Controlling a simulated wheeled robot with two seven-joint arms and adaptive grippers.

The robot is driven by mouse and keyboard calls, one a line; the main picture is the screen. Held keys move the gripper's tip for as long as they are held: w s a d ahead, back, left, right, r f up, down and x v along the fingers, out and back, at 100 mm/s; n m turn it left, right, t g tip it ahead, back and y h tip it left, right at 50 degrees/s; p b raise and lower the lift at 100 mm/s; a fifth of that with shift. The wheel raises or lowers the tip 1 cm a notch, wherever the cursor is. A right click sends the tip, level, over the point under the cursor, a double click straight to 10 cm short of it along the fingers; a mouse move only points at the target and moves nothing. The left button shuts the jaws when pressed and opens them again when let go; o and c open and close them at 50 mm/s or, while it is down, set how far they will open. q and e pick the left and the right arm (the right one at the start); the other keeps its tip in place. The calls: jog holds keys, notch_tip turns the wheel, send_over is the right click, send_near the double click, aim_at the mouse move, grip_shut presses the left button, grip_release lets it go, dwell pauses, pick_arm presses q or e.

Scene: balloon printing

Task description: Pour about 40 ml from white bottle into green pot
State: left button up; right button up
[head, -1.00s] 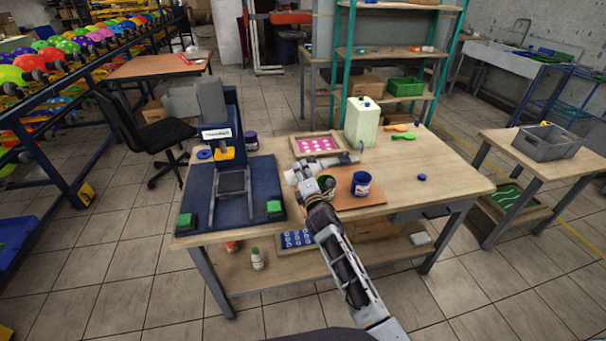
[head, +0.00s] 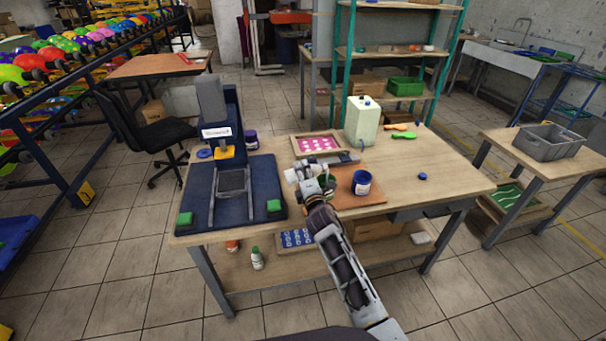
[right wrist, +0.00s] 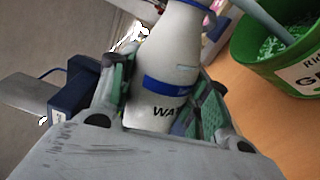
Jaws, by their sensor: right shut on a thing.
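My right gripper (right wrist: 160,95) is shut around the body of the white bottle (right wrist: 160,65), which has blue bands and a partly hidden dark label. In the right wrist view the bottle leans toward the green pot (right wrist: 288,50) on its right, apart from it; its mouth is cut off by the top edge. The pot holds green contents and a pale stick. In the head view my right gripper (head: 308,180) is just left of the green pot (head: 327,182), partly covering it. I cannot see any liquid stream. My left gripper is not in view.
A dark blue pot (head: 361,184) stands right of the green pot on a brown board (head: 358,199). A pale jug (head: 361,122) and a pink-patterned tray (head: 318,145) are behind. A blue printing press (head: 232,190) stands left. The table's right side is mostly clear.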

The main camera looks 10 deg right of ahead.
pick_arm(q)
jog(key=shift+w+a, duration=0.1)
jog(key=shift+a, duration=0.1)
pick_arm(e)
jog(key=shift+f, duration=0.15)
dwell(0.3)
jog(key=shift+r, duration=0.3)
jog(key=shift+r+n+p, duration=0.3)
jog(key=shift+n+p, duration=0.35)
jog(key=shift+n, duration=0.15)
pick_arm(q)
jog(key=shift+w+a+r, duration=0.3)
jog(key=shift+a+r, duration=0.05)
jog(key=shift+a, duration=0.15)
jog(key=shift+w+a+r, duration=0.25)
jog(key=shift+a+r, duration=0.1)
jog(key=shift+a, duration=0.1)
pick_arm(e)
jog(key=shift+n, duration=0.3)
